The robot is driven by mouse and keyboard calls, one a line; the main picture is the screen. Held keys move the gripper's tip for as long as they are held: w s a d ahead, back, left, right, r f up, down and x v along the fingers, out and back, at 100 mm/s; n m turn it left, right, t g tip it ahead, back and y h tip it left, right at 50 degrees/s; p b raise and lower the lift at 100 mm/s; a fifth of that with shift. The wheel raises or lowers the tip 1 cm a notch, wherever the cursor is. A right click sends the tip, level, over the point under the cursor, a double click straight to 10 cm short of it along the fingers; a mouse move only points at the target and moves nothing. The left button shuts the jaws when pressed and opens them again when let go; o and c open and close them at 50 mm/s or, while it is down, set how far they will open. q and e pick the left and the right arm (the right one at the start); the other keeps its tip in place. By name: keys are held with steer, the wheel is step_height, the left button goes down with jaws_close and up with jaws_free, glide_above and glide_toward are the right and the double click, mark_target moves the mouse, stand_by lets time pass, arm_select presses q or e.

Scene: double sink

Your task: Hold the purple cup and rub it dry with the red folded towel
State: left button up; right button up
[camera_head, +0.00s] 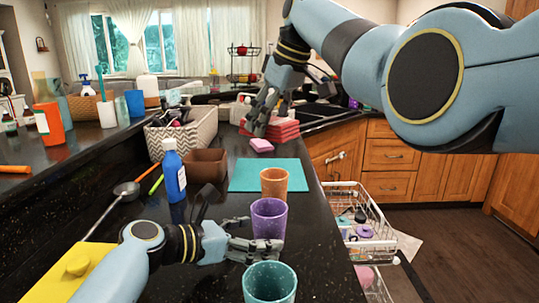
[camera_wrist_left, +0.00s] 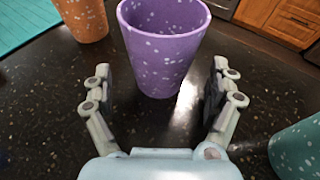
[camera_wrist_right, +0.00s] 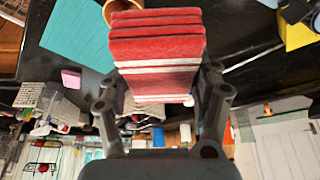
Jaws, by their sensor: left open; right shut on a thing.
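The purple speckled cup (camera_head: 269,218) stands upright on the dark counter between an orange cup and a teal cup. My left gripper (camera_head: 262,250) is low at its near side. In the left wrist view the purple cup (camera_wrist_left: 165,45) stands just ahead of the open fingers (camera_wrist_left: 157,92), with its lower part reaching between their tips. The red folded towel (camera_wrist_right: 157,48) is between the fingers of my right gripper (camera_wrist_right: 160,95) in the right wrist view. In the head view my right gripper (camera_head: 262,115) holds the towel (camera_head: 283,128) raised at the far part of the counter.
The orange cup (camera_head: 274,183) stands behind the purple cup, by a teal mat (camera_head: 245,174). The teal cup (camera_head: 270,283) stands nearest. A blue bottle (camera_head: 174,172), brown box (camera_head: 205,165) and ladle (camera_head: 126,190) are at left. A pink sponge (camera_head: 261,145) lies beyond the mat.

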arm_select(q)
steer(key=shift+b+x, duration=0.3)
steer(key=shift+x, duration=0.9)
steer(key=shift+r, duration=0.1)
steer(key=c, duration=1)
steer(key=shift+c, duration=0.2)
steer(key=o, duration=0.7)
steer(key=shift+c, duration=0.2)
steer(key=c, duration=1.1)
steer(key=shift+o, duration=0.2)
